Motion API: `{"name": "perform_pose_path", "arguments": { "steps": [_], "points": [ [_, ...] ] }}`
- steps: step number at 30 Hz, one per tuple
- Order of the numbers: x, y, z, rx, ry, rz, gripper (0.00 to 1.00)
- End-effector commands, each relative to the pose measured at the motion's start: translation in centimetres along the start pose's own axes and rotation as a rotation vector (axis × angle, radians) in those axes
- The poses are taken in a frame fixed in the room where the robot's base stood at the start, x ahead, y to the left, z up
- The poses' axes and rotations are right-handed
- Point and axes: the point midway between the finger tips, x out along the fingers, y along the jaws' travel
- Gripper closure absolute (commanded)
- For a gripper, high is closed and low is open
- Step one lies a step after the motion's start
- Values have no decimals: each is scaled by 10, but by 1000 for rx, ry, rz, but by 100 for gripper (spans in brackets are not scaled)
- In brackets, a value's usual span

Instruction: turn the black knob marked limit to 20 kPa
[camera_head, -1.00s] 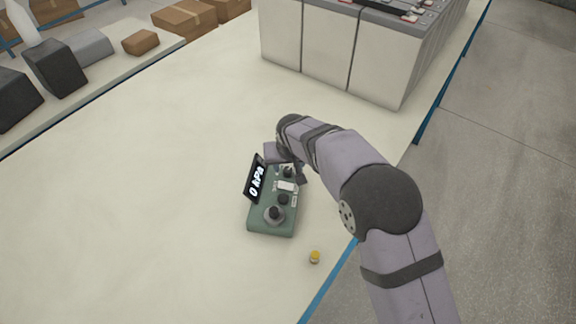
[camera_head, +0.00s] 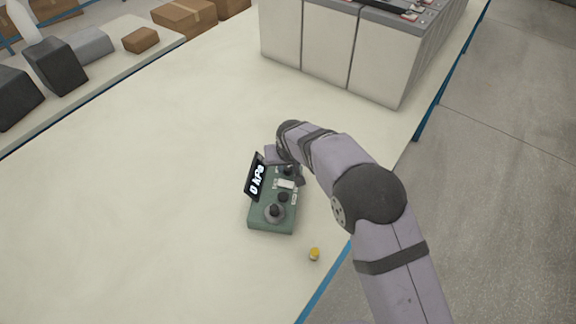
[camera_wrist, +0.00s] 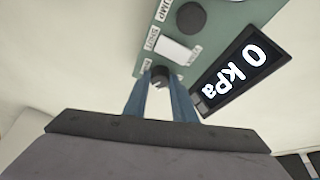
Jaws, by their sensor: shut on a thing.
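A green control box (camera_head: 262,222) stands on the pale table with a tilted black display (camera_head: 255,177) at its left side. The display (camera_wrist: 240,72) reads 0 kPa in the wrist view. My gripper (camera_wrist: 160,88) is shut on a black knob (camera_wrist: 159,72) at the box's far end. The label beside this knob is mostly hidden, so its marking is unreadable. In the head view my gripper (camera_head: 287,168) covers much of that end. Another black knob (camera_wrist: 190,18), labelled pump, and a white rectangular switch (camera_wrist: 174,49) lie beyond it.
A larger dark round control (camera_head: 275,211) sits at the box's near end. A small yellow-topped item (camera_head: 314,254) stands near the blue table edge. Large pale battery blocks (camera_head: 330,45) stand at the back. The table left of the box is clear.

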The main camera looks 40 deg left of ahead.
Motion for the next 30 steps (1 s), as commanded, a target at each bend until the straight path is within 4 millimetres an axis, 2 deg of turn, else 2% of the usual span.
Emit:
{"name": "perform_pose_path", "arguments": {
  "steps": [8,14,30],
  "points": [
    [2,-1,1,39,1,16,98],
    [4,-2,1,135,2,56,98],
    [1,-6,-2,584,1,243,98]
  ]
}}
